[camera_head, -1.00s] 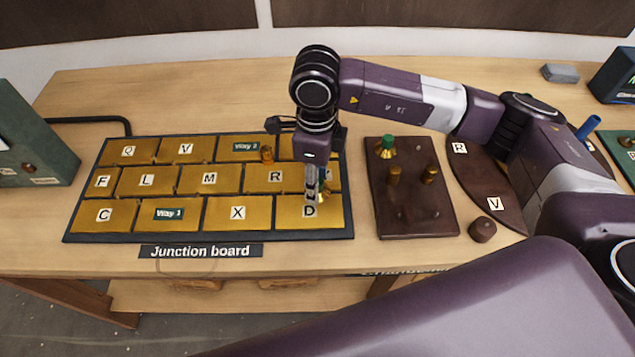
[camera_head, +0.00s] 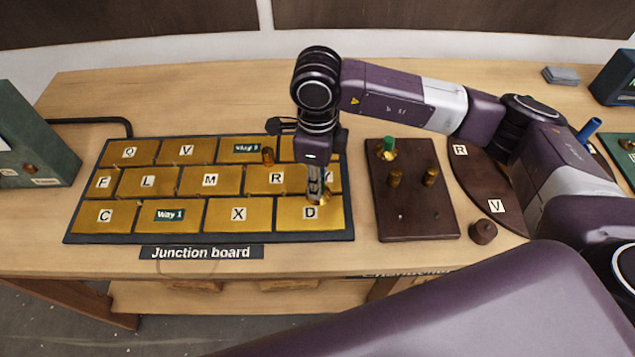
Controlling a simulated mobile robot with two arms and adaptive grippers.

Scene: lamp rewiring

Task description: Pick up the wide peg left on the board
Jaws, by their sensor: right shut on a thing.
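The junction board (camera_head: 68,238) is a dark frame with brass lettered plates. My right gripper (camera_head: 316,197) points down over the seam between plates D and Y, shut on a small brass peg (camera_head: 325,199) that I take for the wide peg. The fingers hide most of this peg, so its width and whether it touches the board cannot be told. Another brass peg (camera_head: 267,155) stands upright between the Way 2 and R plates. My left gripper is not in view.
A dark peg block (camera_head: 420,222) right of the board holds a green-topped peg (camera_head: 388,147) and two brass pegs. A small brown knob (camera_head: 483,231) and a dark lettered disc (camera_head: 480,180) lie further right. A green box (camera_head: 30,150) stands left.

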